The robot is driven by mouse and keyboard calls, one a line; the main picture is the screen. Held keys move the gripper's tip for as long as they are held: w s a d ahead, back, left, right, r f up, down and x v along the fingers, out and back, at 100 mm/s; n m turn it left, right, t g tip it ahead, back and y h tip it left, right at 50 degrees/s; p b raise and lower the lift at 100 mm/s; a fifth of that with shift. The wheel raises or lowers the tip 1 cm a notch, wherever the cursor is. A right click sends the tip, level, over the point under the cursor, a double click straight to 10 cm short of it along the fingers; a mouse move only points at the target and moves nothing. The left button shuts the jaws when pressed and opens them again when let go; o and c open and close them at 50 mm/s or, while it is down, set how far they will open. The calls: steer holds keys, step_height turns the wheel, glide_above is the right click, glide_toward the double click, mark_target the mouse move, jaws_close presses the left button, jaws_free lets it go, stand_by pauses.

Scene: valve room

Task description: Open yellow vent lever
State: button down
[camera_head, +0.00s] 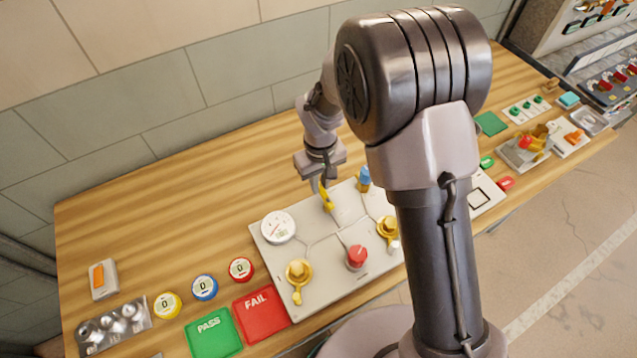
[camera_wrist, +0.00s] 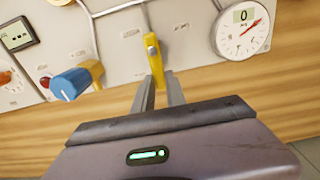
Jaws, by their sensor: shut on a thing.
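The yellow vent lever (camera_head: 327,198) stands at the far edge of the pale valve panel (camera_head: 320,265), between the gauge and the blue knob. In the wrist view the lever (camera_wrist: 155,62) points toward me, with its lower end between my fingers. My gripper (camera_head: 319,183) is at the lever from the far side, and its fingers are closed on it. In the wrist view my gripper (camera_wrist: 160,90) shows one grey finger on each side of the lever. The lever's pivot is partly hidden.
A round white gauge (camera_head: 278,227) is left of the lever, and a blue knob (camera_head: 363,179) is right of it. A red knob (camera_head: 357,257) and brass valves (camera_head: 298,272) sit nearer on the panel. Green PASS (camera_head: 213,333) and red FAIL (camera_head: 261,313) pads lie left.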

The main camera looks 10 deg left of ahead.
mark_target(321, 187)
steer(key=c, duration=1.4)
jaws_free()
steer(key=shift+o, duration=0.2)
step_height(321, 187, up, 17)
steer(key=p, duration=0.4)
steer(key=shift+r, duration=0.2)
